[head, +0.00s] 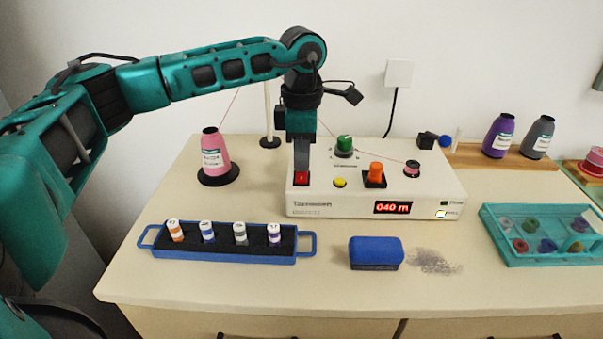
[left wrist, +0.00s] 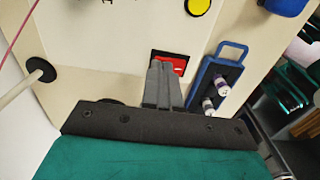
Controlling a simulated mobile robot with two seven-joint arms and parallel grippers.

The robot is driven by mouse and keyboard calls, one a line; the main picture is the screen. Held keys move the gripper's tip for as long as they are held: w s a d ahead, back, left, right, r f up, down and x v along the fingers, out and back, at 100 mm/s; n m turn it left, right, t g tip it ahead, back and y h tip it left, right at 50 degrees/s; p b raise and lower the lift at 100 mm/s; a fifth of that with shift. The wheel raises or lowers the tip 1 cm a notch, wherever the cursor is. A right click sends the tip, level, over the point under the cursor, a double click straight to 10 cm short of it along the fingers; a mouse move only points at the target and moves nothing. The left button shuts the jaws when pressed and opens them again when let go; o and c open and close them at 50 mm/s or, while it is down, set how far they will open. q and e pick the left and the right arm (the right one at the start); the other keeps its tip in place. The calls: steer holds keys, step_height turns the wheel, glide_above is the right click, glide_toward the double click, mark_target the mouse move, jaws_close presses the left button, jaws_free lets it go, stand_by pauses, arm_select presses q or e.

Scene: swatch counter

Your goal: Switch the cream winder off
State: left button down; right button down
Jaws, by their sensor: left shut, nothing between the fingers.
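The cream winder (head: 340,206) stands at the back of the counter. Its display (head: 392,207) reads 040 m in red. A red rocker switch (head: 302,179) sits at the left of its top and also shows in the left wrist view (left wrist: 181,65). The winder has a green knob (head: 344,143), a yellow button (head: 340,183) and an orange switch (head: 376,172). My left gripper (head: 302,168) is shut and empty, pointing down with its fingertips at the red switch. The fingers partly hide the switch, and I cannot tell whether they touch it. My right gripper is not in view.
A pink thread cone (head: 215,158) stands left of the winder. In front are a blue tray (head: 225,257) with several small spools and a blue block (head: 376,252) beside a grey smudge. A teal tray (head: 550,263) is at the right.

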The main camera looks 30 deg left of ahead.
arm_select(q)
steer(key=shift+f, duration=0.25)
steer(key=shift+r, duration=0.2)
step_height(320, 180, up, 7)
steer(key=p, duration=0.5)
steer(key=shift+f, duration=0.1)
stand_by(0.5)
